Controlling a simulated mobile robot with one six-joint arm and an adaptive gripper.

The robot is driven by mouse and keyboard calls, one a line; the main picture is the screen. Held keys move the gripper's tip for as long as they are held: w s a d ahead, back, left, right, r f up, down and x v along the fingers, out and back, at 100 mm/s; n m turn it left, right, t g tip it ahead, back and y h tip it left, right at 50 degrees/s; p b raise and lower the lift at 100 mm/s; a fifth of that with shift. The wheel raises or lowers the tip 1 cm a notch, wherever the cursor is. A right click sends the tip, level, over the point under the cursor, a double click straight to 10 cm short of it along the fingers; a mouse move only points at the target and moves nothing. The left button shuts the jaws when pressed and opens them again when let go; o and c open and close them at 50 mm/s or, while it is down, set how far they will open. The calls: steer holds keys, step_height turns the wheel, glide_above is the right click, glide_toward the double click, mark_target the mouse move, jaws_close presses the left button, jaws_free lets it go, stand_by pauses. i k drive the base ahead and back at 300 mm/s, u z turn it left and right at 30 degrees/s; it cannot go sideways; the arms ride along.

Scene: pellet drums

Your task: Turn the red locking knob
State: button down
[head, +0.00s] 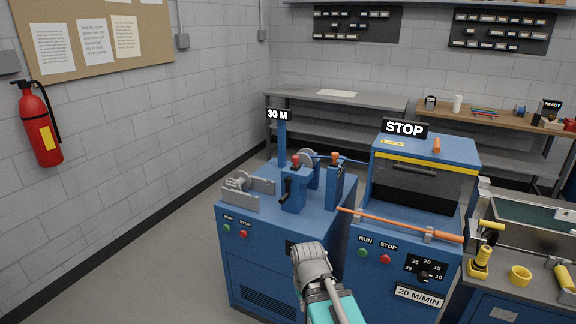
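A small red knob (295,160) sits on top of a blue block (296,189) on the left blue machine (262,270). A black crank handle is on the block's left side. I take this red knob for the locking knob; which way it is turned is too small to tell. My gripper end (309,250) is low in front of the machine, nearer to me than the knob and apart from it in the picture. Its fingers are not clearly visible, so I cannot tell whether they are open or shut.
A "30 M" sign post (282,140) rises behind the knob. Grey brackets with a roller (242,192) stand left of it. Floor at left is clear.

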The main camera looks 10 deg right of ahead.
mark_target(297, 161)
steer(key=z, duration=0.35)
steer(key=i, duration=1.15)
steer(key=u, duration=0.3)
